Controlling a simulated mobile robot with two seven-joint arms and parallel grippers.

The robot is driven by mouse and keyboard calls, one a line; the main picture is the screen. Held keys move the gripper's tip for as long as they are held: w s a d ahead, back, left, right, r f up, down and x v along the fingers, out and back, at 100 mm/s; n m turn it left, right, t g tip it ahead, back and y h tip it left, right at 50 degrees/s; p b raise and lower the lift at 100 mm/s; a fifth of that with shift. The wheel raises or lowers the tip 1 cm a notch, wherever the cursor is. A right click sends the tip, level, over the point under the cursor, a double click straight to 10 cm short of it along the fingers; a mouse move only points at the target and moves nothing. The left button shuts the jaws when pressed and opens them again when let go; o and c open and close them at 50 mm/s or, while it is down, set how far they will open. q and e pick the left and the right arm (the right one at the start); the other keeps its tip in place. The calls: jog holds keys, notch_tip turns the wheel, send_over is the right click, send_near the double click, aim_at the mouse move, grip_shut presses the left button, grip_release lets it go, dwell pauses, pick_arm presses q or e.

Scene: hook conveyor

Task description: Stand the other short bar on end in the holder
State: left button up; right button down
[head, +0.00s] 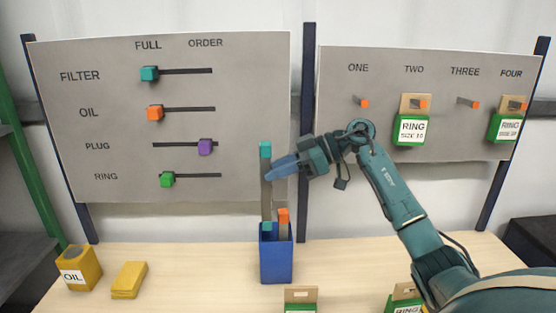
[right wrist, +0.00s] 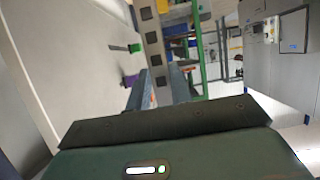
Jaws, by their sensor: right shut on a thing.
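A grey bar with teal ends (head: 266,200) stands upright, held between the fingers of my right gripper (head: 278,168). In the right wrist view the bar (right wrist: 153,45) shows dark square marks and runs up between the two fingers (right wrist: 158,90). Its lower teal end is at the mouth of the blue holder (head: 276,262); I cannot tell how far inside it is. Another bar with an orange end (head: 283,217) stands in the holder, just right of the held bar, with its lower part hidden by the holder wall. My left gripper is not in view.
Behind stand a left board (head: 110,140) with sliding coloured markers and a right board (head: 400,75) with hooks and hanging ring packs. A yellow OIL box (head: 80,268) and a yellow block (head: 129,280) lie left. More ring packs (head: 300,297) stand at the front.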

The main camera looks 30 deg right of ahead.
jog(key=shift+f+b, duration=0.4)
jog(key=shift+f, duration=1.1)
jog(key=shift+f+b, duration=0.4)
jog(key=shift+f, duration=0.9)
jog(key=shift+f+b, duration=0.35)
jog(key=shift+f, duration=1)
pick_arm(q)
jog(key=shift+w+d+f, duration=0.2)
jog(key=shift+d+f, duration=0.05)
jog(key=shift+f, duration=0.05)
pick_arm(e)
jog(key=shift+f, duration=0.8)
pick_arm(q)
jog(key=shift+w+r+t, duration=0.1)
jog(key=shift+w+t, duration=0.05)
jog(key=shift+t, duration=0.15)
pick_arm(e)
jog(key=c, duration=1.2)
grip_release()
jog(key=shift+o, duration=0.2)
jog(key=shift+f, duration=0.1)
